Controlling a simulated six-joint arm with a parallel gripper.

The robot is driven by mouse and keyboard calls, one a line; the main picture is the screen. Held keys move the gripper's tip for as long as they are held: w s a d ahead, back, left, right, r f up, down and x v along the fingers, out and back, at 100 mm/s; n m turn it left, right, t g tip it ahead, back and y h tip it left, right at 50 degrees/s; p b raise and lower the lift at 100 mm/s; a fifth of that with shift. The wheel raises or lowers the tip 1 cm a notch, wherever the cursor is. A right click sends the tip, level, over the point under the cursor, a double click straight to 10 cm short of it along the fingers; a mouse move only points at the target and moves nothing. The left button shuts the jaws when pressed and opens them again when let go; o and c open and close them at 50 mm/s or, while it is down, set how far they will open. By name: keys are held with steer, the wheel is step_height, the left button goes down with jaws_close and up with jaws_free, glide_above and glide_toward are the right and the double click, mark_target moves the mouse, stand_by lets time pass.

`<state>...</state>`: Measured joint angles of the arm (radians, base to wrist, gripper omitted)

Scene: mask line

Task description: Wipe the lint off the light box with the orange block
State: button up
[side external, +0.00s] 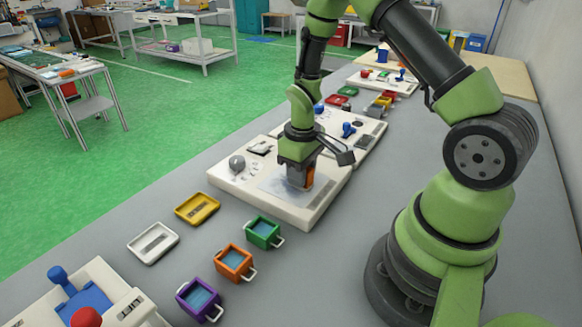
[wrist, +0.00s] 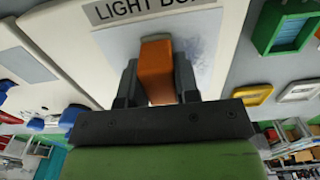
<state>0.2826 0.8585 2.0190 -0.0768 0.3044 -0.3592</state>
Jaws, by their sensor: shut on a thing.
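The orange block (wrist: 156,70) is between the two dark fingers of my gripper (wrist: 157,84) in the wrist view, and my gripper is shut on it. In the side view my gripper (side external: 300,180) points down over the light box (side external: 323,207), a white slab with a greyish panel. The block (side external: 308,177) shows at the panel, mostly hidden by the fingers; I cannot tell if it touches. The grey panel (side external: 268,188) has pale smudges that may be lint. In the wrist view a "LIGHT BOX" label (wrist: 140,10) sits beyond the block.
Purple (side external: 199,300), orange (side external: 234,263) and green (side external: 263,232) handled bins stand in front of the light box. A yellow tray (side external: 197,208) and a white tray (side external: 153,243) lie to their left. Another white station (side external: 362,140) with a blue knob stands behind.

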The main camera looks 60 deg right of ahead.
mark_target(275, 179)
steer(key=shift+s+a, duration=0.1)
steer(key=shift+s, duration=1.1)
steer(key=shift+w+a, duration=0.1)
steer(key=shift+a, duration=0.35)
steer(key=shift+w, duration=4.1)
steer(key=shift+w+r, duration=0.1)
steer(key=shift+r, duration=0.1)
step_height(275, 179, up, 8)
steer(key=shift+f, duration=0.15)
